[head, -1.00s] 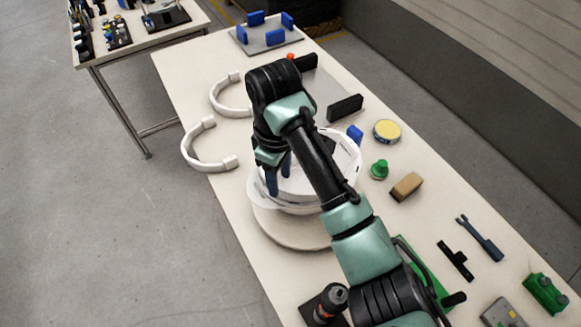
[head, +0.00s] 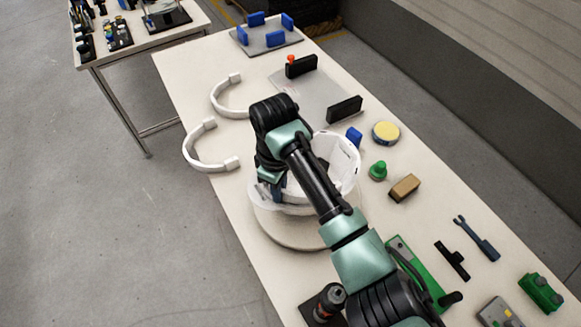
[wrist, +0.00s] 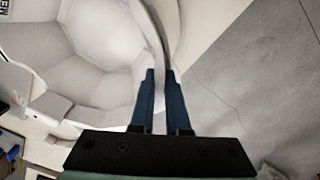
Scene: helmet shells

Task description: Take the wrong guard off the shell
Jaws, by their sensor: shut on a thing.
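The white helmet shell (head: 345,162) sits open side up on a round pale stand (head: 290,236), partly hidden by my arm. Its hollow inside fills the left of the wrist view (wrist: 98,38). The guard (head: 257,194) is a white band along the shell's near-left rim. In the wrist view it appears as a thin curved strip (wrist: 157,28) running down between the fingers. My gripper (head: 279,192) is at this rim, its blue fingers (wrist: 159,76) shut on the band. The band's ends and its fit on the shell are hidden.
Two loose white C-shaped guards (head: 207,160) (head: 228,98) lie at the table's left edge. A grey plate with black blocks (head: 345,109) is behind the shell. A green knob (head: 377,170), brown block (head: 405,187) and yellow-topped tin (head: 386,132) stand to the right.

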